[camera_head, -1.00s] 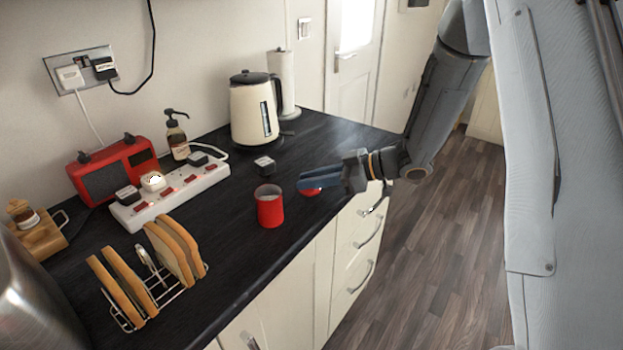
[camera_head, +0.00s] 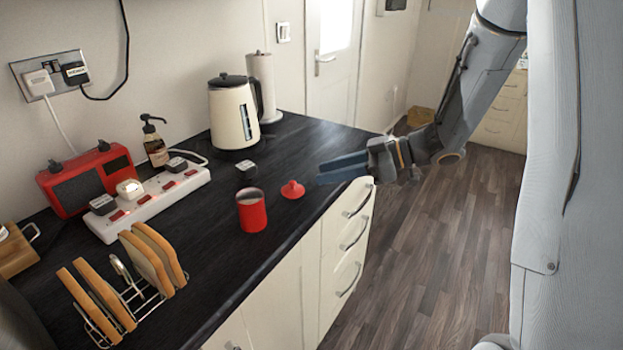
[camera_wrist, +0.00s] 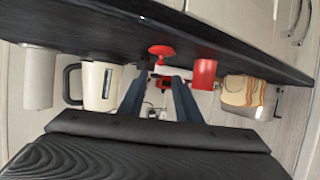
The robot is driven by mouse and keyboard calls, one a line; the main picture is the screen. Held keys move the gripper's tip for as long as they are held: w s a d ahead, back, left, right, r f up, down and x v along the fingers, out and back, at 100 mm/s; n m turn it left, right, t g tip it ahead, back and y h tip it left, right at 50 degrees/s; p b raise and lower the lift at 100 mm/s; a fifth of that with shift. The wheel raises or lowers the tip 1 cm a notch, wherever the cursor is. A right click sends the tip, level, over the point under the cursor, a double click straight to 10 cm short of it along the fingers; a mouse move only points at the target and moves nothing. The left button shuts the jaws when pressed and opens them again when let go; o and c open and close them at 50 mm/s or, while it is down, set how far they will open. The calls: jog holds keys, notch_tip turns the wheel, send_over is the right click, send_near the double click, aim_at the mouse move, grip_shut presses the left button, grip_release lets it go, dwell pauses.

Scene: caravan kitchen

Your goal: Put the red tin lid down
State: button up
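The red tin lid (camera_head: 292,189) lies on the dark worktop with its knob up, to the right of the red tin (camera_head: 252,212). The tin stands upright, open at the top. My gripper (camera_head: 321,174) is to the right of the lid, apart from it, near the worktop's front edge. In the wrist view the two fingers (camera_wrist: 158,82) are spread with nothing held between them. The lid (camera_wrist: 161,50) shows beyond the fingertips there, and the tin (camera_wrist: 204,74) is to its right.
A cream kettle (camera_head: 233,112) and paper roll (camera_head: 262,85) stand behind. A power strip (camera_head: 150,205), red radio (camera_head: 88,180) and toast rack (camera_head: 125,285) are at the left. Worktop right of the kettle is clear.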

jog(key=w+d+m+t+h, duration=0.1)
jog(key=w+d+r+t+h, duration=0.1)
jog(key=w, duration=0.1)
jog(key=shift+w+d+m+t, duration=0.2)
jog(key=shift+d+m+t, duration=0.05)
jog(key=shift+m+t, duration=0.15)
jog(key=w+d+m+t+h, duration=0.3)
jog(key=d+m+h, duration=0.1)
jog(key=h, duration=0.1)
jog(key=s+d+f+m+g+h, duration=0.2)
jog(key=s+d+f+m+h, duration=0.25)
jog(key=s+d+h, duration=0.2)
jog(key=s+a+f+m+g, duration=0.1)
jog(key=s+a+m+g, duration=0.1)
jog(key=s, duration=0.8)
jog(key=s+a+f+m+g, duration=0.1)
jog(key=s+g, duration=0.3)
jog(key=s, duration=0.6)
jog(key=shift+s+a+f+m+g, duration=0.35)
jog(key=shift+a+m, duration=0.25)
jog(key=shift+m, duration=0.25)
